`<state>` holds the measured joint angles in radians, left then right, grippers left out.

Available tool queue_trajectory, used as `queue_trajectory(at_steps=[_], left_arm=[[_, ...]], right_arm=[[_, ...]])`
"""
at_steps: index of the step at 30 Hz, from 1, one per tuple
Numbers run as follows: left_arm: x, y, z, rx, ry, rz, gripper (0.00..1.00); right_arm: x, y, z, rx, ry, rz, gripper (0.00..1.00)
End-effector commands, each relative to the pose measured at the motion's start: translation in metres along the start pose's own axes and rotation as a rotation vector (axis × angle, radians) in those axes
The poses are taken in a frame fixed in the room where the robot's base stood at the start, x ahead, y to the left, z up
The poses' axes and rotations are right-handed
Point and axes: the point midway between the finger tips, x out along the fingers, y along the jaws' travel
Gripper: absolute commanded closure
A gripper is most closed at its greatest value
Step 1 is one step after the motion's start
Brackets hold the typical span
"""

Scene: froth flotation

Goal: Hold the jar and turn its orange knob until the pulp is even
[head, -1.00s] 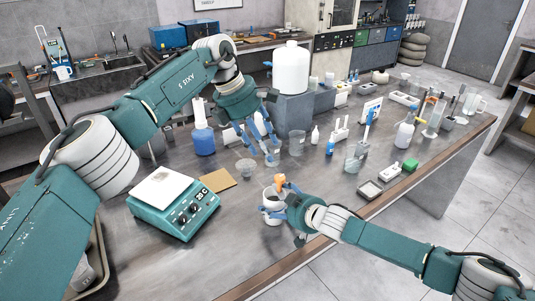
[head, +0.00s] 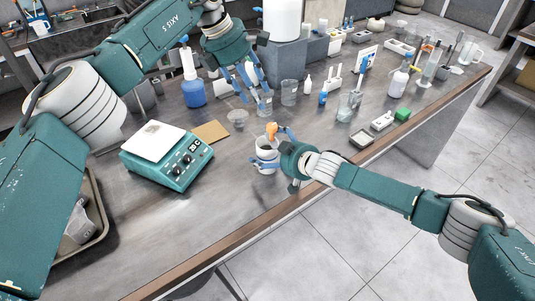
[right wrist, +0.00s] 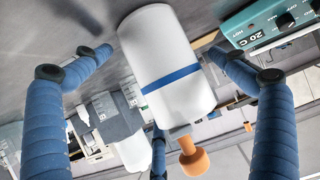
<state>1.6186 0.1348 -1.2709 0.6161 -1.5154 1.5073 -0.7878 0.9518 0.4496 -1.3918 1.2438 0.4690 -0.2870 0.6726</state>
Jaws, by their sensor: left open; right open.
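The jar (head: 266,154) is white with a blue band and stands upright near the table's front edge. Its orange knob (head: 271,131) sticks up from the top. In the right wrist view the jar (right wrist: 165,60) and the orange knob (right wrist: 193,158) show between the blue fingers. My right gripper (head: 270,147) is open, with fingers on both sides of the jar; gaps show between them and its wall. My left gripper (head: 250,92) is open and empty, behind the jar and slightly left of it. The pulp inside cannot be made out.
A teal hotplate (head: 168,155) stands left of the jar, with a brown board (head: 211,131) and a small glass dish (head: 237,117) nearby. Beakers (head: 289,92) and bottles stand behind. The table's front edge (head: 240,232) is close, with bare tabletop left of the jar.

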Motion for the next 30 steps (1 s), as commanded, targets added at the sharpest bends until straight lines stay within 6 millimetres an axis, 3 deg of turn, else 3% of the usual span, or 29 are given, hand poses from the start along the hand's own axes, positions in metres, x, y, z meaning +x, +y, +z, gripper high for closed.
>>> queue_trajectory(at_steps=[5, 18, 24, 30], left_arm=[[0.000, 0.000, 0.000, 0.000, 0.000, 0.000, 0.55], [0.000, 0.000, 0.000, 0.000, 0.000, 0.000, 0.55], [0.000, 0.000, 0.000, 0.000, 0.000, 0.000, 0.55], [0.000, 0.000, 0.000, 0.000, 0.000, 0.000, 0.55]], right_arm=[[-0.021, 0.001, 0.002, 0.003, -0.001, 0.000, 0.04], [-0.102, 0.001, 0.001, -0.001, 0.001, 0.001, 0.04], [-0.116, 0.001, 0.000, 0.000, 0.000, 0.000, 0.04], [-0.118, 0.001, 0.000, 0.000, 0.000, 0.001, 0.04]])
